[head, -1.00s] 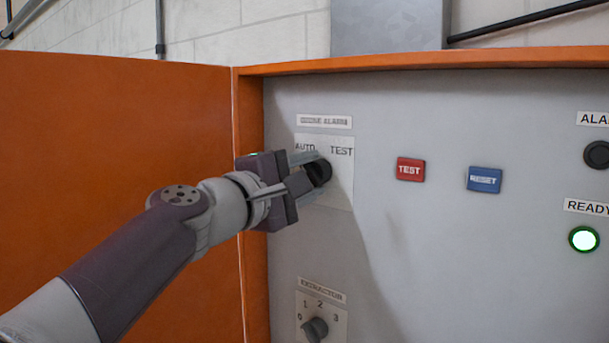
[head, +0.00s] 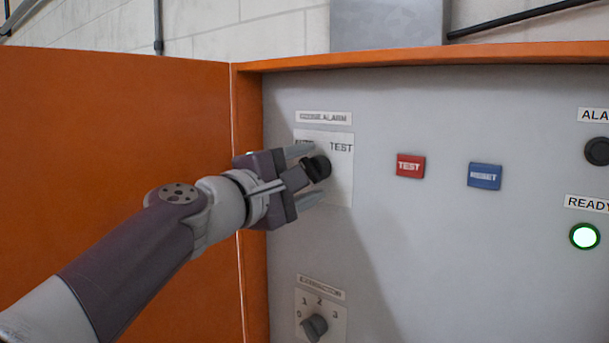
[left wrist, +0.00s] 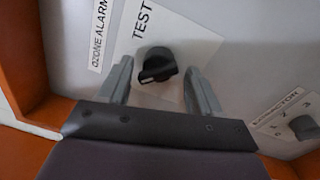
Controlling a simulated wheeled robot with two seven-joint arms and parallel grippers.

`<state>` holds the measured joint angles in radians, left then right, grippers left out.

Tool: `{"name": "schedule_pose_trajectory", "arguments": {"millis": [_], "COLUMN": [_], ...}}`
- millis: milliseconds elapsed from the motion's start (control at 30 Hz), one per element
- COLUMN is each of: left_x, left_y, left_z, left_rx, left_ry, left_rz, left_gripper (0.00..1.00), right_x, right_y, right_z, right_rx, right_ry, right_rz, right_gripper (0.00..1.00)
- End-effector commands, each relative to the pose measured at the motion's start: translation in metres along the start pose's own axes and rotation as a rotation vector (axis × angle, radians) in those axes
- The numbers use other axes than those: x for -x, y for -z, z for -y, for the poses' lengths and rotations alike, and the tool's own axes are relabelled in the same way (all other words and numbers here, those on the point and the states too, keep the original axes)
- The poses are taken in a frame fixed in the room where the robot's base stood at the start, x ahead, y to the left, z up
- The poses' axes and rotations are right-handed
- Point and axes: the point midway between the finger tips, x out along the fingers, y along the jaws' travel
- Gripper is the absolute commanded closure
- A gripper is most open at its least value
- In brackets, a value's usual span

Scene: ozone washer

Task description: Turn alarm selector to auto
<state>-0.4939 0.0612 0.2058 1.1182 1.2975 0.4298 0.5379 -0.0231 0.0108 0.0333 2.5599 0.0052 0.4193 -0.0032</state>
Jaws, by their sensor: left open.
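The alarm selector (head: 317,169) is a black knob on a pale plate under the label "OZONE ALARM". "TEST" shows at the plate's upper right in the head view; my finger covers most of "AUTO". My left gripper (head: 312,172) is at the knob, coming in from the left. In the left wrist view the knob (left wrist: 156,66) lies between the two fingers of the gripper (left wrist: 158,84), with gaps on both sides. The fingers are open and apart from it. A white mark shows on the knob's lower side in that view. My right gripper is not in view.
A red TEST button (head: 410,166) and a blue RESET button (head: 485,176) are to the right. The extractor knob (head: 314,327) sits below. An orange door (head: 110,160) stands open at the left. The panel between the knobs and buttons is clear.

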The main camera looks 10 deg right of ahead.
Motion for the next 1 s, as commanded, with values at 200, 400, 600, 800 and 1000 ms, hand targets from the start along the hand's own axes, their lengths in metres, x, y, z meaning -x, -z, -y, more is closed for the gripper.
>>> {"name": "schedule_pose_trajectory", "arguments": {"millis": [200, 400, 600, 800, 1000], "left_x": [0.046, 0.097, 0.122, 0.124, 0.124], "left_y": [0.002, 0.003, 0.002, 0.002, 0.001], "left_z": [0.006, 0.006, 0.003, 0.001, 0.001], "left_rx": [-0.002, 0.000, 0.002, 0.002, 0.001], "left_ry": [-0.005, -0.002, 0.001, 0.002, 0.002], "left_rz": [-0.002, -0.004, -0.002, -0.001, 0.000], "left_gripper": [0.36, 0.36, 0.36, 0.36, 0.36], "right_x": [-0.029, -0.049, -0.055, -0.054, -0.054], "right_y": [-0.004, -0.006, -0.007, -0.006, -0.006], "right_z": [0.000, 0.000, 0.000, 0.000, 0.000], "right_rx": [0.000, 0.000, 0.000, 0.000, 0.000], "right_ry": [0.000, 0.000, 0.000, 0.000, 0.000], "right_rz": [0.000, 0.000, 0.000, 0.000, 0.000], "right_gripper": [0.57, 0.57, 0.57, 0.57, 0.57]}}
